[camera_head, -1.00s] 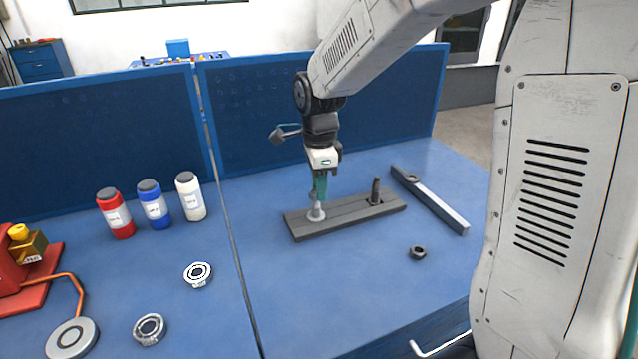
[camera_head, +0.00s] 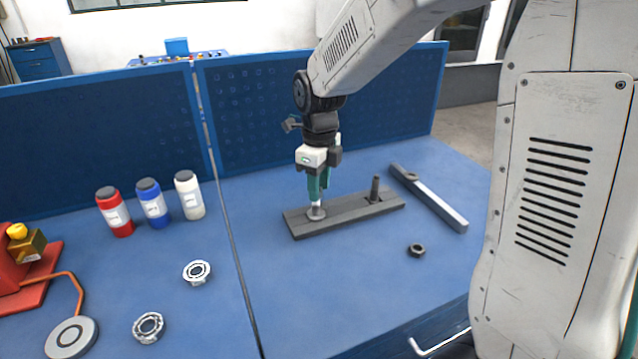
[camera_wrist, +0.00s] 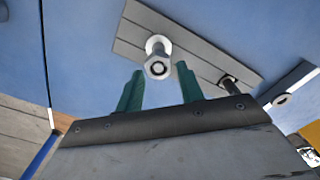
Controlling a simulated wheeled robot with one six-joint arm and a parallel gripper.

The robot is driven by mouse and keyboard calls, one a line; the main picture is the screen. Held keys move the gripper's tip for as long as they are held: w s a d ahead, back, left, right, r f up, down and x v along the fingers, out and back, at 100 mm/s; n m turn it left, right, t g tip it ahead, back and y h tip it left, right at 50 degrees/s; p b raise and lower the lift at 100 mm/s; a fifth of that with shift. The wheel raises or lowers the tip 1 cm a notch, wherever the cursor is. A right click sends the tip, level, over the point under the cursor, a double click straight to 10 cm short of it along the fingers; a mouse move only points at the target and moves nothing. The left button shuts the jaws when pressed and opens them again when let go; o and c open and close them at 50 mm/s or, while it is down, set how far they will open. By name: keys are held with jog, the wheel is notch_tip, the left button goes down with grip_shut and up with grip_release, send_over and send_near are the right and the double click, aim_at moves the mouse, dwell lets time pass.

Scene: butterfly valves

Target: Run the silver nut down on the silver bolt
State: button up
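The silver bolt (camera_head: 316,209) stands upright at the left end of a grey plate (camera_head: 340,217). In the wrist view the silver nut (camera_wrist: 158,67) shows end-on as a hexagon around the bolt's tip, with a round silver flange (camera_wrist: 154,42) at the base. My gripper (camera_head: 318,196) points down right over the bolt. In the wrist view its two green fingers (camera_wrist: 159,72) are apart, one on each side of the nut, with visible gaps. How high the nut sits on the thread is hard to tell.
A dark bolt (camera_head: 375,188) stands at the plate's right end, and a dark nut (camera_head: 417,250) lies in front. A wrench-like bar (camera_head: 430,199) lies to the right. Bottles (camera_head: 154,203) and bearing-like rings (camera_head: 197,272) are on the left. The bench's front middle is clear.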

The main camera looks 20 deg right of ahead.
jog(key=n, duration=0.7)
jog(key=shift+w, duration=0.2)
jog(key=n, duration=0.6)
jog(key=shift+w+a, duration=0.1)
jog(key=shift+w, duration=0.05)
jog(key=n, duration=0.5)
jog(key=shift+w+n, duration=0.2)
jog(key=shift+n, duration=0.2)
jog(key=n, duration=0.5)
jog(key=shift+w, duration=0.15)
jog(key=c, duration=0.8)
